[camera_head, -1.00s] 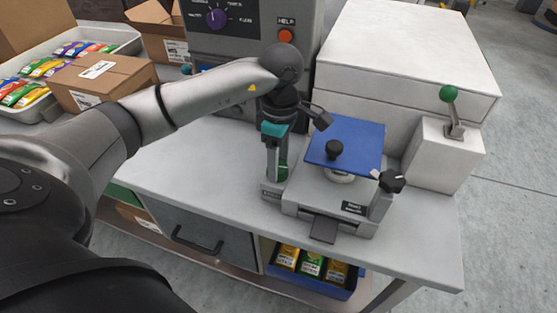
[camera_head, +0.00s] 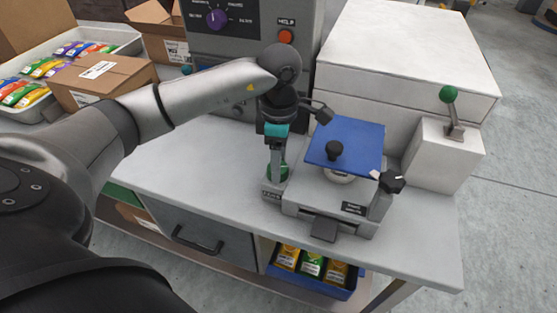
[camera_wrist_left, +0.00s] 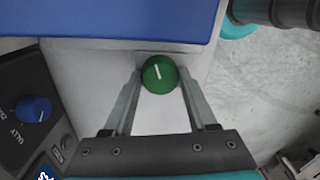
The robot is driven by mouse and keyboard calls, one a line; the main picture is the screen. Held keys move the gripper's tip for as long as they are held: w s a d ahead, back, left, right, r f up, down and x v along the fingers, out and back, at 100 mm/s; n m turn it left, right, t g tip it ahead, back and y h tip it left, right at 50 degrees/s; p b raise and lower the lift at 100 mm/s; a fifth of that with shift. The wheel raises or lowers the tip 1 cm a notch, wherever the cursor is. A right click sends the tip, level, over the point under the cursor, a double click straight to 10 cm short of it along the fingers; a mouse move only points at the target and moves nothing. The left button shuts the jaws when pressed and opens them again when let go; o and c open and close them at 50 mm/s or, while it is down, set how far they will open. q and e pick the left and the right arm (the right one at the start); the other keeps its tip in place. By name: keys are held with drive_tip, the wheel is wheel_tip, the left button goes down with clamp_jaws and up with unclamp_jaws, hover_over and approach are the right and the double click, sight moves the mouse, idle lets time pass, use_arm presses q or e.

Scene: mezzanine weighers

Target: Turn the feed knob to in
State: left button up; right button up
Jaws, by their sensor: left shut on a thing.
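The green feed knob (camera_head: 284,172) sits on a small block at the left side of the weigher (camera_head: 330,200). My left gripper (camera_head: 276,170) points down over it and is shut on it, hiding part of it in the head view. In the left wrist view the round green knob (camera_wrist_left: 160,74) lies between the two fingertips. Its white line points toward the top of the picture, tilted slightly left. Lettering on the front of the block is too small to read surely. My right gripper is not in view.
The blue weighing plate (camera_head: 346,144) with a black knob (camera_head: 334,149) is just right of the gripper. A black star knob (camera_head: 391,181) and a green-tipped lever (camera_head: 448,93) stand farther right. A grey panel with a purple knob (camera_head: 216,18) rises behind. Clear bench lies left.

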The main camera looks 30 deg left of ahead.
use_arm(q)
drive_tip(key=n, duration=0.4)
drive_tip(key=shift+n, duration=0.3)
drive_tip(key=n+p, duration=0.1)
drive_tip(key=n, duration=0.2)
drive_tip(key=shift+a+n, duration=0.1)
drive_tip(key=shift+n, duration=0.3)
drive_tip(key=n+p, duration=0.1)
drive_tip(key=n, duration=0.3)
drive_tip(key=shift+t, duration=0.3)
drive_tip(key=n+p, duration=0.1)
drive_tip(key=n, duration=0.3)
drive_tip(key=n+p, duration=0.1)
drive_tip(key=n, duration=0.3)
drive_tip(key=shift+s+n+p, duration=0.1)
drive_tip(key=shift+n+p, duration=0.2)
drive_tip(key=shift+p, duration=0.1)
drive_tip(key=n+p, duration=0.1)
drive_tip(key=n, duration=0.2)
drive_tip(key=shift+r+n, duration=0.1)
drive_tip(key=shift+n, duration=0.2)
drive_tip(key=n+p, duration=0.2)
drive_tip(key=n, duration=0.2)
drive_tip(key=shift+s+t+p, duration=0.1)
drive_tip(key=shift+t+p, duration=0.2)
drive_tip(key=shift+n+p, duration=0.65)
drive_tip(key=shift+n, duration=0.85)
